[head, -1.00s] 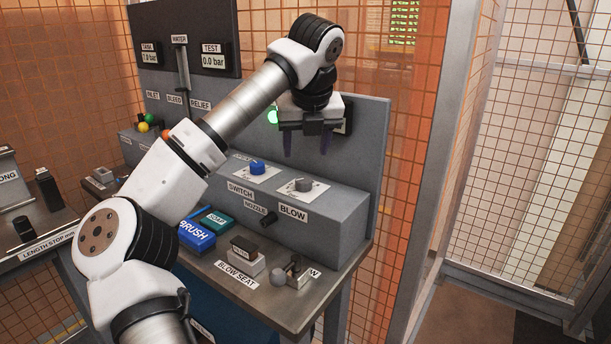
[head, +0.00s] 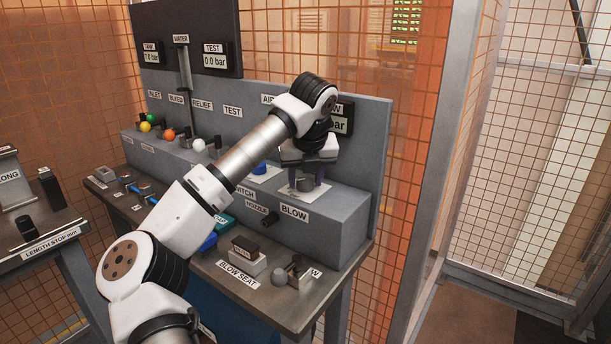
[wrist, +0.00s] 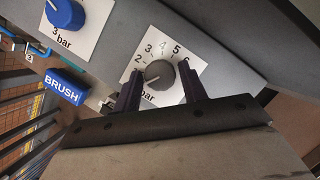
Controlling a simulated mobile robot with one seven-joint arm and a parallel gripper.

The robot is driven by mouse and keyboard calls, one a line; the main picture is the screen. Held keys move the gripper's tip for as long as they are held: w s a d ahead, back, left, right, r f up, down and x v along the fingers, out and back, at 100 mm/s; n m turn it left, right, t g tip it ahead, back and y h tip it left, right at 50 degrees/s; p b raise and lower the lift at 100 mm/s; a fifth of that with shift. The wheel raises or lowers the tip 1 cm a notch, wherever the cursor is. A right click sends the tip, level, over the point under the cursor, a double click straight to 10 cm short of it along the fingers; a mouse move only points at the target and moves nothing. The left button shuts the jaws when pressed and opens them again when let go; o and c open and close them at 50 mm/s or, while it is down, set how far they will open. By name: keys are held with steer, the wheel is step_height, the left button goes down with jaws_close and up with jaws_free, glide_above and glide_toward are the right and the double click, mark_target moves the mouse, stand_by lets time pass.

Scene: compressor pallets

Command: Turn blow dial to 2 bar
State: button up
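The blow dial (head: 304,184) is a grey knob on a white scale plate, on the sloped grey console above the BLOW label (head: 294,212). In the wrist view the dial (wrist: 159,75) shows with scale numbers around it, 2 to 6 readable, and part of the word bar. Its pointer mark seems to face the lower left, below the 2; the exact value is unclear. My gripper (head: 305,178) is right over the dial, pointing down. In the wrist view its two dark fingers (wrist: 161,92) are open, one on each side of the knob; contact cannot be told.
A blue dial (wrist: 65,13) sits to the left on the same console. The BLOW readout (head: 341,120) behind is partly hidden by my arm.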

steer(key=c, duration=0.6)
steer(key=shift+r+m, duration=0.1)
steer(key=shift+m, duration=0.2)
steer(key=m, duration=0.2)
steer(key=m+h+p, duration=0.1)
steer(key=m+h, duration=0.1)
steer(key=m, duration=0.1)
steer(key=shift+a+r+m+p, duration=0.1)
steer(key=shift+a+m+p, duration=0.15)
steer(key=shift+m+p, duration=0.1)
steer(key=shift+w+m+g+h+p, duration=0.1)
steer(key=shift+m+g+h+p, duration=0.2)
steer(key=shift+m+h+p, duration=0.6)
steer(key=shift+m+g+p, duration=0.4)
steer(key=shift+m+p, duration=0.3)
steer(key=shift+m, duration=1.05)
steer(key=o, duration=0.9)
